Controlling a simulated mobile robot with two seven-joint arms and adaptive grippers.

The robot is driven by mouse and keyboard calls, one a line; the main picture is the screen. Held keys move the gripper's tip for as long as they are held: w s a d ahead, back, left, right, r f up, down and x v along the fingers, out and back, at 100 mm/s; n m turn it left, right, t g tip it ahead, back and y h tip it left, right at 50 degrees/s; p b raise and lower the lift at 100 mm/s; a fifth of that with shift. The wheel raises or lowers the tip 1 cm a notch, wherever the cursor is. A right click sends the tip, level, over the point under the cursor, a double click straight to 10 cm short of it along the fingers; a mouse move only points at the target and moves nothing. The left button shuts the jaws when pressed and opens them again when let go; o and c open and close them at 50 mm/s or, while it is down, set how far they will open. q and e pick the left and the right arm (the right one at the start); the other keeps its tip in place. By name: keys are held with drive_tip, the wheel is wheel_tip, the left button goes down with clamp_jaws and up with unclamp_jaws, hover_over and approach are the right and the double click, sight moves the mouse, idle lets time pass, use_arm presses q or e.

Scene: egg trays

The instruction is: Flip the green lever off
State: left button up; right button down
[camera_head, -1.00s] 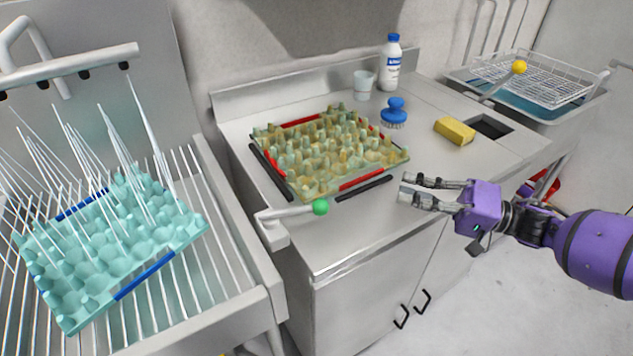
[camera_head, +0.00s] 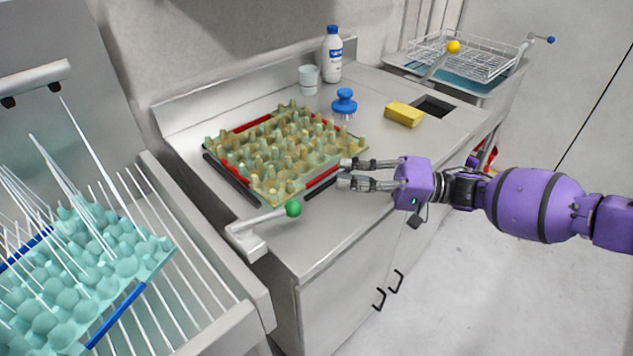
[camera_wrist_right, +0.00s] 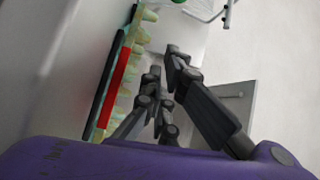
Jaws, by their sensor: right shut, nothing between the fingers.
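The green lever is a pale metal arm (camera_head: 255,222) with a green ball (camera_head: 293,209) at its end. It sticks out from the counter's left front corner, pointing right, ball in front of the egg tray. My right gripper (camera_head: 345,172) is shut and empty, with its fingers pointing left. It hangs by the tray's front right corner, up and to the right of the ball and apart from it. In the right wrist view, the fingers (camera_wrist_right: 163,62) show beside the tray's red bar (camera_wrist_right: 118,80), and a bit of green shows at the top edge. My left gripper is out of view.
A yellow-green egg tray (camera_head: 262,187) with red bars lies on the counter. Behind it stand a cup (camera_head: 309,80), a bottle (camera_head: 333,55), a blue brush (camera_head: 344,101) and a yellow sponge (camera_head: 404,114). A teal tray (camera_head: 150,247) sits in the rack at left. A yellow-knobbed lever (camera_head: 453,47) is at the back.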

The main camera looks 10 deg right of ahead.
drive_tip(key=p+x, duration=0.1)
drive_tip(key=x, duration=0.8)
drive_tip(key=shift+w+a+r, duration=0.1)
drive_tip(key=shift+a+r, duration=0.05)
drive_tip(key=shift+a, duration=0.25)
drive_tip(key=s, duration=0.1)
drive_tip(key=s+p, duration=0.1)
drive_tip(key=s, duration=0.1)
drive_tip(key=shift+d+f, duration=0.15)
drive_tip(key=shift+f, duration=0.15)
drive_tip(key=shift+s+p, duration=0.3)
drive_tip(key=shift+s, duration=0.05)
drive_tip(key=shift+s+f, duration=0.1)
drive_tip(key=shift+f, duration=0.15)
